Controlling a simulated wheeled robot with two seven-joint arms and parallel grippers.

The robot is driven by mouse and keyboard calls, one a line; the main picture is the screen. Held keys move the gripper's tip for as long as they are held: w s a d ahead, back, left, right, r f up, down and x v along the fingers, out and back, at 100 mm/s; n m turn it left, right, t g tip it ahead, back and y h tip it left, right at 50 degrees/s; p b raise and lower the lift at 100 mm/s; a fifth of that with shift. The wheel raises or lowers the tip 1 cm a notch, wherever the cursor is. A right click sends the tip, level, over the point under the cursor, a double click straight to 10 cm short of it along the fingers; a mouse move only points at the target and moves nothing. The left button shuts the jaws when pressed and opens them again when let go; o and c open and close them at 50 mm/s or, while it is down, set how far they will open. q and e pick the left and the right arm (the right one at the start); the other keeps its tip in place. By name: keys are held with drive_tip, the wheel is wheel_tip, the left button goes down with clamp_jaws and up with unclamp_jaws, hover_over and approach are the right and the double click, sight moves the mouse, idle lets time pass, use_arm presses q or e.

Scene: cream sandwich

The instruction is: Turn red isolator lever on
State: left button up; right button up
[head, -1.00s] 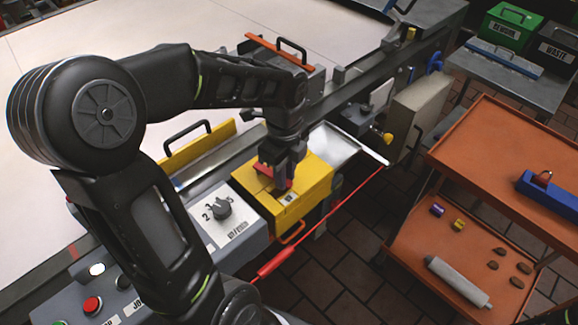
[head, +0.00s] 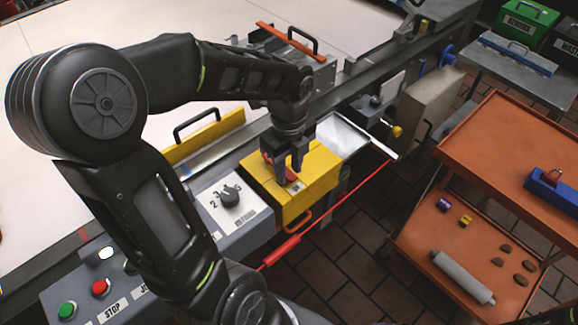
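The red isolator lever (head: 291,174) sits on top of the yellow isolator box (head: 318,188) at the machine's front edge. Only part of the lever shows below my gripper. My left gripper (head: 283,174) points down over the box, with its fingers at the lever. The fingers look apart, but the near finger and the small size hide whether they press on the lever. My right gripper is not in view.
Left of the box is a grey panel with a rotary dial (head: 229,196), then a red button (head: 101,287) and green button (head: 67,310). A red pull cord (head: 335,207) runs along the front. An orange cart (head: 500,150) stands right, beyond dark floor.

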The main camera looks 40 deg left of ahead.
sight(289, 174)
use_arm(q)
drive_tip(key=shift+o, duration=0.9)
wheel_tip(289, 174, up, 8)
drive_tip(key=shift+f+b, duration=0.15)
drive_tip(key=shift+b, duration=0.15)
